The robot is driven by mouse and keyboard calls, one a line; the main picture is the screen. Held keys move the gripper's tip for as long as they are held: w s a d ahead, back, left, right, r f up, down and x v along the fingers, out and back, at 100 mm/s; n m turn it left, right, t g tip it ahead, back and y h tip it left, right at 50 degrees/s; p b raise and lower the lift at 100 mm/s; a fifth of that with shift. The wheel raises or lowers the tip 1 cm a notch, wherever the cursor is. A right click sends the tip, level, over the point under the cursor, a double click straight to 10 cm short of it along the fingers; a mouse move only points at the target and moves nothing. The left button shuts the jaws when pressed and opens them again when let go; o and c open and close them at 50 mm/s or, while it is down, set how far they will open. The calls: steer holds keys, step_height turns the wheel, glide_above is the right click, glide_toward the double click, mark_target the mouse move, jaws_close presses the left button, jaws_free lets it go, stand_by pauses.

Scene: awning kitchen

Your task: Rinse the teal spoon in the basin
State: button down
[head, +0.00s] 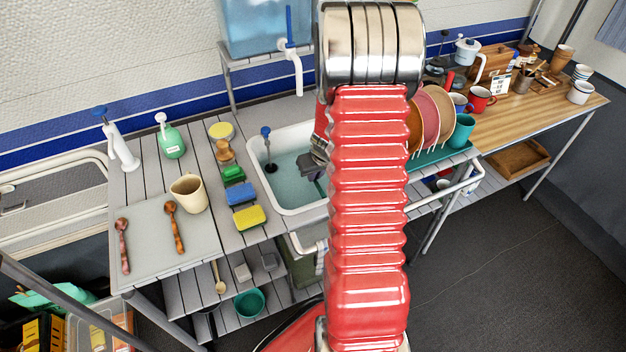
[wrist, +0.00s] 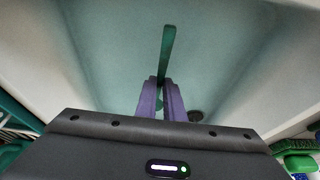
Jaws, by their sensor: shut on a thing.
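In the wrist view my gripper (wrist: 160,92) has its two purple fingers shut on the teal spoon (wrist: 167,50). One end of the spoon sticks out past the fingertips over the pale basin floor; its other end is mostly hidden between and behind the fingers. In the head view the white basin (head: 283,205) holds bluish water. My gripper (head: 311,170) shows there over the basin, partly hidden by my red arm.
Sponges (head: 248,217) and brushes line the basin's left side. A drying rack with plates (head: 440,112) stands at its right. A beige mug (head: 188,194) and two wooden spoons (head: 174,228) lie farther left on the counter. A white tap (head: 297,70) hangs above the basin.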

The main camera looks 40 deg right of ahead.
stand_by(0.3)
step_height(320, 180, up, 13)
stand_by(2.0)
stand_by(2.2)
step_height(320, 180, up, 4)
stand_by(0.6)
stand_by(0.7)
